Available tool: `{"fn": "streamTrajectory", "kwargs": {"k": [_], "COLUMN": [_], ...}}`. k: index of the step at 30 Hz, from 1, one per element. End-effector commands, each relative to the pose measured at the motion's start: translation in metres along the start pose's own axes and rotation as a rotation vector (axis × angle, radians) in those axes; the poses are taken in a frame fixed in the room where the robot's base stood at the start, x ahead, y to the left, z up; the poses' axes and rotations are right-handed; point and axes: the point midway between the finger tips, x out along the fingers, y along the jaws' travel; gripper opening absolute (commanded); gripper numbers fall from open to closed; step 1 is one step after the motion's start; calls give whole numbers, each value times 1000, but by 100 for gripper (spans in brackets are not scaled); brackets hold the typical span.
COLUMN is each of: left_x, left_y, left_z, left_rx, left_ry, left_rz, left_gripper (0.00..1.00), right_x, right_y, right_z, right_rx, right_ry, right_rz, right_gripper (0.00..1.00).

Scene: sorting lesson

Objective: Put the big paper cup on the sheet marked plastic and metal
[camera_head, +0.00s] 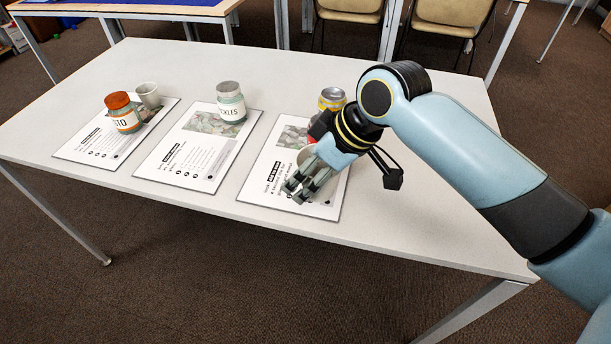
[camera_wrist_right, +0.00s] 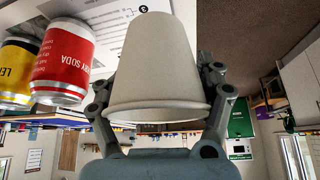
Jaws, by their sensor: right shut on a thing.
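The big white paper cup (camera_wrist_right: 158,60) fills the middle of the right wrist view, between my right gripper's fingers. My right gripper (camera_head: 300,190) is shut on it, over the near part of the right-hand sheet (camera_head: 262,188); the hand mostly hides the cup in the head view. The wrist picture is upside down, so the cup is upright, rim up. Whether its base touches the sheet I cannot tell. The sheet's heading is too small to read; a yellow can (camera_head: 331,97) and a red soda can (camera_wrist_right: 65,62) stand at its far part. My left gripper is out of view.
The middle sheet (camera_head: 170,172) bears a pickles jar (camera_head: 231,108). The left sheet (camera_head: 82,148) bears an orange-lidded jar (camera_head: 123,116) and a small paper cup (camera_head: 148,96). The table (camera_head: 420,215) is clear to the right of the sheets. Chairs stand beyond it.

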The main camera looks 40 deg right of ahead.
Motion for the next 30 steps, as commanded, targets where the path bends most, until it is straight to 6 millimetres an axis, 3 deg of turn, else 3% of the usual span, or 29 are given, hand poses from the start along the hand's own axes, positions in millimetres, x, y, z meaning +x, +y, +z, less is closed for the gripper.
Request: {"fn": "streamTrajectory", "kwargs": {"k": [3, 6, 16, 29, 30], "left_x": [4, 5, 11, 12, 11], "left_y": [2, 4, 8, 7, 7], "left_z": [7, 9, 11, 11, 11], "left_rx": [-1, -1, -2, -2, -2], "left_ry": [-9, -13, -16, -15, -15], "left_rz": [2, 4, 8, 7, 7], "left_gripper": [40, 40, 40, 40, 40], "right_x": [21, 30, 64, 70, 70], "right_y": [17, 25, 28, 28, 28], "right_z": [-7, -10, 7, 11, 10], "right_rx": [2, 0, 2, 0, 0], "right_ry": [0, 1, -1, 0, 0], "right_rz": [0, 0, -2, -1, -1], "right_gripper": [58, 58, 58, 58, 75]}}
